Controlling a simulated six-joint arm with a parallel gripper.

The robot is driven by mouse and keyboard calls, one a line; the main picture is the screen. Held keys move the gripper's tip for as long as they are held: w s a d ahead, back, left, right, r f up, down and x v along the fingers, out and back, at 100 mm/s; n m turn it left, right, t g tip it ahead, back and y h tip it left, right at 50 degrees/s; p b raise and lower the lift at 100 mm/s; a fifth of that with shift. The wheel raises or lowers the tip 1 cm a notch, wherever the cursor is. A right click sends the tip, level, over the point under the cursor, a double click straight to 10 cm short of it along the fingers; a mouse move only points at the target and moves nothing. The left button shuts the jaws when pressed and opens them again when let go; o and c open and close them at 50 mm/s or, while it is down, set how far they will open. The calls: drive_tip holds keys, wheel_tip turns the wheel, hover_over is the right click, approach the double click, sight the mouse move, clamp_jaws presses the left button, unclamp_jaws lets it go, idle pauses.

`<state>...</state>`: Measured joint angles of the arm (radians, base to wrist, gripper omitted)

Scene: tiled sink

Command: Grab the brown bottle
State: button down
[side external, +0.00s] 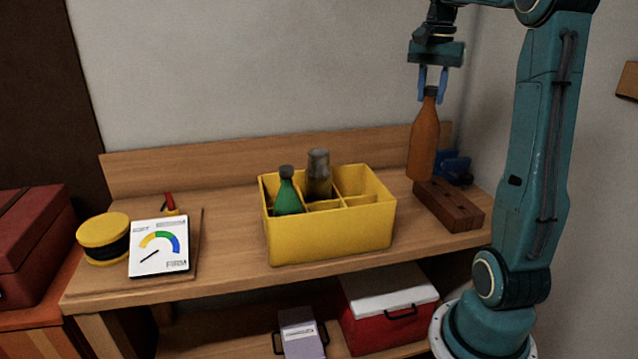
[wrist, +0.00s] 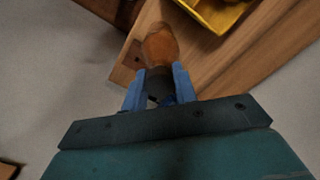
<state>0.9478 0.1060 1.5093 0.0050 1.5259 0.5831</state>
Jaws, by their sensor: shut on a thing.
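The brown bottle (side external: 424,143) hangs upright below my gripper (side external: 432,88) at the right end of the wooden bench. My gripper is shut on its dark cap and neck, with one blue finger on each side. The bottle's base appears at or just above the dark brown wooden block; I cannot tell whether they touch. In the wrist view the brown bottle (wrist: 160,47) is seen from above, between the blue fingertips of my gripper (wrist: 158,82).
A yellow divided crate (side external: 330,236) holds a green bottle (side external: 287,196) and a grey-brown bottle (side external: 319,178). The dark brown block (side external: 450,207) and a blue object (side external: 455,168) are at the right. A white gauge card (side external: 158,247) and yellow round container (side external: 103,238) are at the left.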

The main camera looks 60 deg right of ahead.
drive_tip(key=shift+r, duration=1.95)
drive_tip(key=shift+w, duration=0.1)
